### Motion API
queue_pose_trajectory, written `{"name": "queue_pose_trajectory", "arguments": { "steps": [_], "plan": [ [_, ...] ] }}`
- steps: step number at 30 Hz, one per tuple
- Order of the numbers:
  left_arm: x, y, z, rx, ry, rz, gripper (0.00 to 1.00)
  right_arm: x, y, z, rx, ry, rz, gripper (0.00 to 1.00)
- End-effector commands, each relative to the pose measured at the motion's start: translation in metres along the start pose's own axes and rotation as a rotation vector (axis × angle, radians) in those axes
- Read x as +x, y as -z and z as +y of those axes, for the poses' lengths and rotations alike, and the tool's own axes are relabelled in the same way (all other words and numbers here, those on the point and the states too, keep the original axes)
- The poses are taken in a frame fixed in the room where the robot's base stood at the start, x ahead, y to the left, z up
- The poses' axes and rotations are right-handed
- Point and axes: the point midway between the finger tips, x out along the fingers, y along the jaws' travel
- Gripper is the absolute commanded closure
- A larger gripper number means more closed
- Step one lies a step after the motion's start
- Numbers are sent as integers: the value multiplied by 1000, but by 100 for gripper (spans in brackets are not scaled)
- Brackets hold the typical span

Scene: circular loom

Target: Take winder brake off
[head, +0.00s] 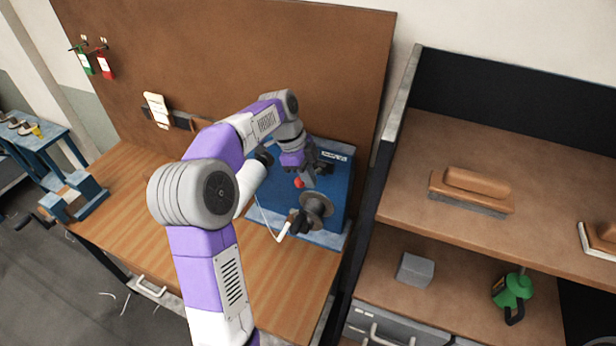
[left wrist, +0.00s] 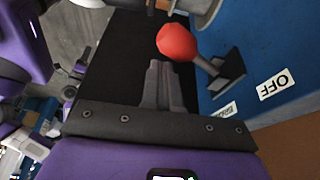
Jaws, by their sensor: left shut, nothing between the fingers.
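The winder is a blue unit (head: 338,190) on the wooden bench, with a grey spool (head: 316,208) and a white crank handle (head: 284,230) at its front. The brake lever has a red knob (head: 298,183), which also shows in the left wrist view (left wrist: 177,42) on a grey stem leading to a dark bracket (left wrist: 229,70). A white OFF label (left wrist: 275,84) is on the blue panel beside the bracket. My left gripper (head: 308,180) is shut and empty, its fingertips (left wrist: 162,70) close to the knob. Whether they touch cannot be told. My right gripper is not in view.
A brown backboard (head: 240,50) rises behind the bench (head: 130,215). The bench top left of the winder is mostly clear.

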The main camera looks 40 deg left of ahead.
Motion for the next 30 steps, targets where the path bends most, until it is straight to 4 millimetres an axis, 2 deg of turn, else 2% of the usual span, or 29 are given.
{"name": "queue_pose_trajectory", "arguments": {
  "steps": [5,6,9,16,22,30],
  "plan": [
    [5,36,13,15,-4,4,100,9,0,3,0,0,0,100],
    [-9,34,8,9,-1,4,100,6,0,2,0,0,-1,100],
    [-32,35,4,10,-2,5,100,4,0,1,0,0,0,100],
    [-72,37,-1,11,-7,6,100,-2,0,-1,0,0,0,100],
    [-89,37,-4,12,-9,7,100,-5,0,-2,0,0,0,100],
    [-92,37,-4,12,-10,7,100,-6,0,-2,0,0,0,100]
  ]
}}
